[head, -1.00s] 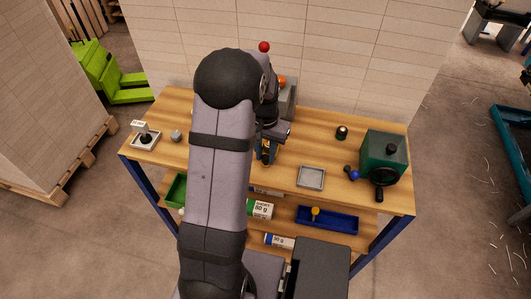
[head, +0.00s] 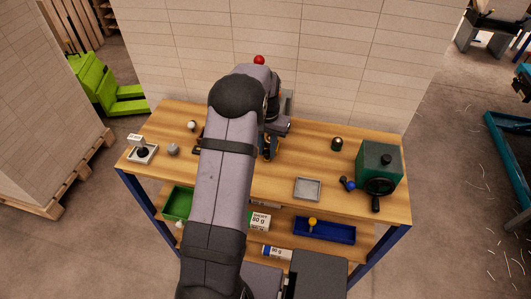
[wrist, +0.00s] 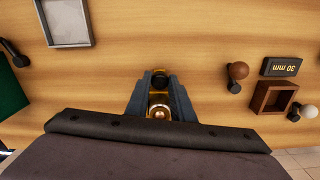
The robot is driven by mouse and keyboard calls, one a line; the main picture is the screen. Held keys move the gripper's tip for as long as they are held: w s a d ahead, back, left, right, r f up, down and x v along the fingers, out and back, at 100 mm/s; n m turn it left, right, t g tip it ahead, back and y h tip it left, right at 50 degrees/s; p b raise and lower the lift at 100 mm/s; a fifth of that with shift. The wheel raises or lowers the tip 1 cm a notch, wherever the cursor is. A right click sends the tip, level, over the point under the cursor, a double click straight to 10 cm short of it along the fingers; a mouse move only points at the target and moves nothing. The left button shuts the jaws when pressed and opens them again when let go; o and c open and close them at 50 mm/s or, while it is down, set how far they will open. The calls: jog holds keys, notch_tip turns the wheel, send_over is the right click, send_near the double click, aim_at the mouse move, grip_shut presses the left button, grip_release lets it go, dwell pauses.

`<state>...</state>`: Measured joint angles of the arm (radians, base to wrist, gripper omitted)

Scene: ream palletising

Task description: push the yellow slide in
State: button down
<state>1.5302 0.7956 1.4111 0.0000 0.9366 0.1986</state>
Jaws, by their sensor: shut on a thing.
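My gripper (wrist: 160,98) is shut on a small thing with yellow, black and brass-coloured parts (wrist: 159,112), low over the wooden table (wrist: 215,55). The fingers stand on both sides of it and hide much of it. I cannot tell for sure whether this is the yellow slide, nor how far in any slide sits. In the head view my gripper (head: 268,151) is over the middle of the table, with a little yellow showing between the fingers. My arm hides part of the table there.
A grey tray (head: 307,189) and a green box with a black handwheel (head: 380,160) are to the right. In the wrist view a brown knob (wrist: 238,71), a "30 mm" block (wrist: 281,66) and a brown open box (wrist: 274,97) lie right. A blue bin (head: 324,230) is on the shelf below.

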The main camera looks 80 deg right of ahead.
jog(key=shift+d, duration=0.1)
jog(key=c, duration=1.5)
grip_release()
jog(key=shift+c, duration=0.2)
jog(key=shift+r+b, duration=1.35)
jog(key=shift+r, duration=2.35)
